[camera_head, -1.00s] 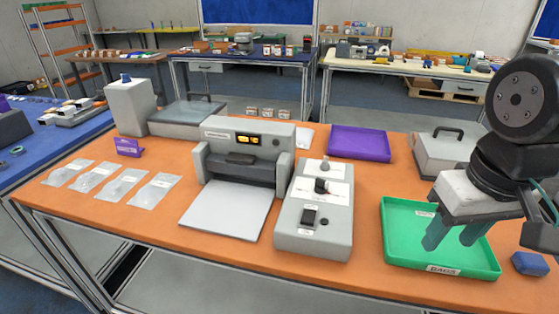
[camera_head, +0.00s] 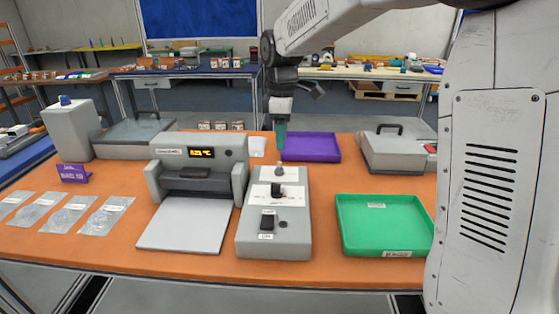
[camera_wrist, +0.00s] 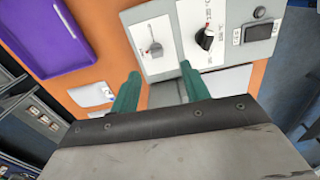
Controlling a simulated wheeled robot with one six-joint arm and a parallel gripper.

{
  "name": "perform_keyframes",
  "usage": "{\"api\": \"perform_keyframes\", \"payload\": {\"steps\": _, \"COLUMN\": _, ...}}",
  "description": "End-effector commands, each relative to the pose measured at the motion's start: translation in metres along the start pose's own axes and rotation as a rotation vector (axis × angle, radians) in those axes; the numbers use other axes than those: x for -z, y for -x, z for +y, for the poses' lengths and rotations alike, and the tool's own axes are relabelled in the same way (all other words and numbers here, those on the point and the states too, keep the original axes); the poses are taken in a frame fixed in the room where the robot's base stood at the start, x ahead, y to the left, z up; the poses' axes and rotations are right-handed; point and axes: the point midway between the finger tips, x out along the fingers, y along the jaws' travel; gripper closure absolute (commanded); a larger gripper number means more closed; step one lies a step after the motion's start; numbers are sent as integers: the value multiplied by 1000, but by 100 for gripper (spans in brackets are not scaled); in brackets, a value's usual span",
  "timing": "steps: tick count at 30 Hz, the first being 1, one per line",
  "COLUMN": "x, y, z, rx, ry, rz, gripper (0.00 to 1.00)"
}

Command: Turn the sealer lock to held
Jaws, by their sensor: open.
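The grey control box (camera_head: 272,240) stands right of the sealer (camera_head: 198,170). Its far panel carries a small grey lever knob (camera_head: 276,171), which also shows in the wrist view (camera_wrist: 154,48); it looks like the lock, but its label is too small to read. A black dial knob (camera_wrist: 205,38) with a temperature scale sits on the panel beside it. My gripper (camera_head: 280,154) is above the far end of the box, fingers pointing down. In the wrist view my gripper (camera_wrist: 160,70) is open and empty, its green fingertips on either side below the grey knob, apart from it.
A rocker switch (camera_head: 267,222) is at the box's near end. A purple tray (camera_head: 312,147) lies behind right, a green tray (camera_head: 385,226) to the right. Several clear bags (camera_head: 105,215) lie left. Orange table (camera_head: 322,185) shows bare between box and green tray.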

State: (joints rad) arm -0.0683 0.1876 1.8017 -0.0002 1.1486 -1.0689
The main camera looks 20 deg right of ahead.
Motion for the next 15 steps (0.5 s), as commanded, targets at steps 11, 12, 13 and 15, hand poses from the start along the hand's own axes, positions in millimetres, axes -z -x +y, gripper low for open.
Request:
{"api": "perform_keyframes", "payload": {"steps": 11, "x": 7, "y": -45, "z": 9, "rx": 7, "ry": 43, "rz": -3, "gripper": 54}}
{"api": "perform_keyframes", "payload": {"steps": 12, "x": 7, "y": -51, "z": 10, "rx": 6, "ry": 43, "rz": -3, "gripper": 54}}
{"api": "perform_keyframes", "payload": {"steps": 13, "x": 7, "y": -56, "z": 9, "rx": 6, "ry": 42, "rz": -3, "gripper": 54}}
{"api": "perform_keyframes", "payload": {"steps": 15, "x": 7, "y": -66, "z": 9, "rx": 6, "ry": 42, "rz": -3, "gripper": 54}}
